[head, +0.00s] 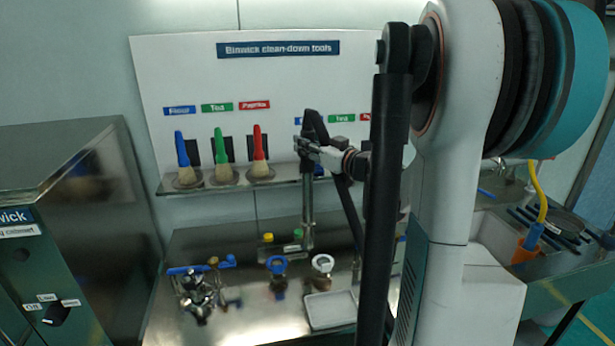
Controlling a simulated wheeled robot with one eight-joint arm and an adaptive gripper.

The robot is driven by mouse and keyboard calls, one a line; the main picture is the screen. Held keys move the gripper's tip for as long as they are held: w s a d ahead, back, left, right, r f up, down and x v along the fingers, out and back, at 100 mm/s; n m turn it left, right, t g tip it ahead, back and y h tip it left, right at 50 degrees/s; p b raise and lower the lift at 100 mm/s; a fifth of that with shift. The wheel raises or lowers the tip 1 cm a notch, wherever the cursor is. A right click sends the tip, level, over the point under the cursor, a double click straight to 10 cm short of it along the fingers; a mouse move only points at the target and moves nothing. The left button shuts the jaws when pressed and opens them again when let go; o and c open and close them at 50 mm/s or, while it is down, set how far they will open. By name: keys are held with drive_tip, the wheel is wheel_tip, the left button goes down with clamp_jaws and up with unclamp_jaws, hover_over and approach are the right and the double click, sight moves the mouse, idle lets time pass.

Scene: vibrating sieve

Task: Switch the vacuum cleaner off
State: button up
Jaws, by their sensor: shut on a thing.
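My gripper (303,147) is in the middle of the head view, in front of the white tool board. It is shut on what looks like a grey upright tube (308,205) with a black upper end; the grip itself is small and partly hidden. A black strip, possibly a hose, slants down to the right from the top of the tube. The tube's lower end is over the steel bench. I cannot pick out the vacuum cleaner's body for certain. A dark cabinet (95,205) at the left carries a black knob (56,314) with small white labels, too small to read surely.
Blue, green and red brushes (224,158) stand on a shelf of the tool board (180,75). The steel bench (245,325) holds metal fittings, clamps and a pale tray (330,310). My arm hides the middle right.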

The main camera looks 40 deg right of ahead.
sight(313, 170)
drive_tip(key=shift+f+b, duration=0.75)
drive_tip(key=shift+f, duration=3.2)
drive_tip(key=shift+f, duration=0.15)
drive_tip(key=o, duration=1.1)
drive_tip(key=shift+c, duration=0.2)
drive_tip(key=shift+s+r, duration=0.15)
drive_tip(key=shift+r, duration=0.1)
drive_tip(key=s, duration=1.1)
drive_tip(key=shift+s+a+p, duration=0.2)
drive_tip(key=shift+s+p, duration=0.15)
drive_tip(key=shift+p, duration=0.1)
drive_tip(key=shift+f, duration=0.1)
